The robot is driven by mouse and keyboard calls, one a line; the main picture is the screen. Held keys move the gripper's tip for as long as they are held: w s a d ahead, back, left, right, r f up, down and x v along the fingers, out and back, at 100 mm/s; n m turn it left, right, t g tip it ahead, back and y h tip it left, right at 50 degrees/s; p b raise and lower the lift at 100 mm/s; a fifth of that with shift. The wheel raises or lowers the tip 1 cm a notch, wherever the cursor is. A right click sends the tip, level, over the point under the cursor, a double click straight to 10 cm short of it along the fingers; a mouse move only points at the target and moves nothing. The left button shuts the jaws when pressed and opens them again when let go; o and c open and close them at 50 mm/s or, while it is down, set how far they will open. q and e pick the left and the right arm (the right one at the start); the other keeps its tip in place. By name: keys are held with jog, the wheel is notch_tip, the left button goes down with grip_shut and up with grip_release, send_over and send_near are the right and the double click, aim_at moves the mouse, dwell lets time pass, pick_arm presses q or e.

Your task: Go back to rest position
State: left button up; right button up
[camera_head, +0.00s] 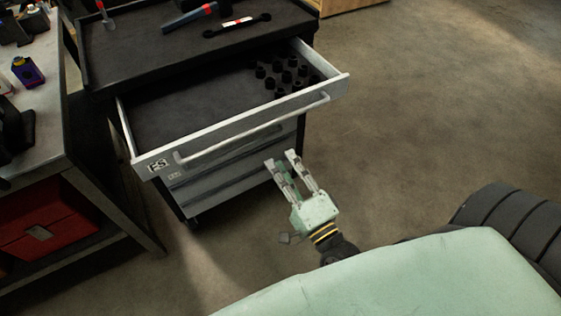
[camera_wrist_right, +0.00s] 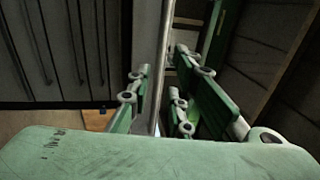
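My right gripper (camera_head: 281,160) is in front of the open top drawer of the tool cabinet, just below its front and handle in the head view. Its two pale fingers point toward the cabinet and stand apart, with nothing held between them. In the right wrist view, the green fingers (camera_wrist_right: 160,100) also stand apart, and a pale upright bar shows in the gap beyond them. I cannot tell how far the fingertips are from the cabinet. My left gripper is in neither view.
The pulled-out drawer (camera_head: 190,112) holds several black sockets (camera_head: 284,74) at its right end. The cabinet top (camera_head: 135,50) carries a wrench (camera_head: 237,25) and other tools. A workbench (camera_head: 38,125) with a red box (camera_head: 45,225) below stands left. The floor (camera_head: 430,110) to the right is clear.

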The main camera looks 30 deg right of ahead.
dwell(0.3)
jog(key=s+f+n+g, duration=0.3)
jog(key=f+n, duration=0.1)
jog(key=f, duration=0.8)
jog(key=s+f+n+g+y, duration=0.1)
jog(key=s+f+n+g, duration=0.25)
jog(key=f, duration=0.85)
jog(key=s+f+n+g, duration=0.3)
jog(key=f+n+g, duration=0.15)
jog(key=f, duration=0.75)
jog(key=s+d+f+n+g+h, duration=0.1)
jog(key=s+f+n+g, duration=0.3)
jog(key=s+f, duration=0.4)
jog(key=s+d+f+n+g, duration=0.1)
jog(key=s+f+n+g, duration=0.3)
jog(key=s, duration=1.3)
notch_tip(320, 180, down, 4)
jog(key=shift+f+h, duration=0.25)
jog(key=shift+h, duration=0.15)
